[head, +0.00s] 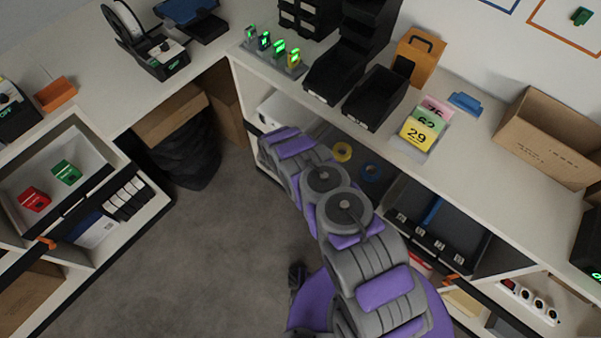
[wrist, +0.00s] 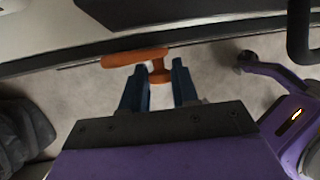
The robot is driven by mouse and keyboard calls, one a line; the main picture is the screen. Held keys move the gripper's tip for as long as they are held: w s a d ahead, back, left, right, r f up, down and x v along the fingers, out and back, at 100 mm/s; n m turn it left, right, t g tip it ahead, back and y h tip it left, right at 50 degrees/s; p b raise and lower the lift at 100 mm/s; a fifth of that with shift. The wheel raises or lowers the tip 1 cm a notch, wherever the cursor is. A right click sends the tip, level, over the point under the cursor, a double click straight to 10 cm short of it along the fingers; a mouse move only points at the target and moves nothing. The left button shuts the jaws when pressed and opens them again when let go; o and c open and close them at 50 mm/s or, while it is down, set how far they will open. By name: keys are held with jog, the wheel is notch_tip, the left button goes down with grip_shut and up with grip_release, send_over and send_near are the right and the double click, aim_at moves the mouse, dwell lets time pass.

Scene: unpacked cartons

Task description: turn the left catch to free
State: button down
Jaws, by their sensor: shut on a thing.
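In the wrist view my gripper (wrist: 158,70) has its two blue fingers on either side of the short stem of an orange catch (wrist: 128,57). The catch's long arm points left, lying roughly along a dark shelf edge (wrist: 225,31). In the head view my arm reaches up and left to the shelving under the counter; its far end hides the fingers and the catch they hold. Another orange catch (head: 452,281) shows at the lower right of that shelving, beside my arm. One more orange catch (head: 47,242) is on the separate left shelf.
The counter (head: 478,150) above my arm carries black bins (head: 375,97), numbered cards (head: 418,135) and an open carton (head: 548,135). Tape rolls (head: 342,152) lie on the shelf below. A black bag (head: 190,150) stands at the left.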

jog(key=shift+w+a+f+g+h+b, duration=0.1)
jog(key=shift+w+a+g+h+b, duration=0.1)
jog(key=shift+a+g+h+b, duration=0.3)
jog(key=shift+s+n+h, duration=0.2)
jog(key=shift+n+h, duration=0.1)
jog(key=shift+s, duration=0.1)
jog(key=c, duration=0.9)
grip_release()
jog(key=shift+a, duration=0.1)
jog(key=shift+o, duration=0.2)
jog(key=p+v, duration=0.5)
jog(key=v, duration=1.2)
jog(key=shift+w, duration=0.35)
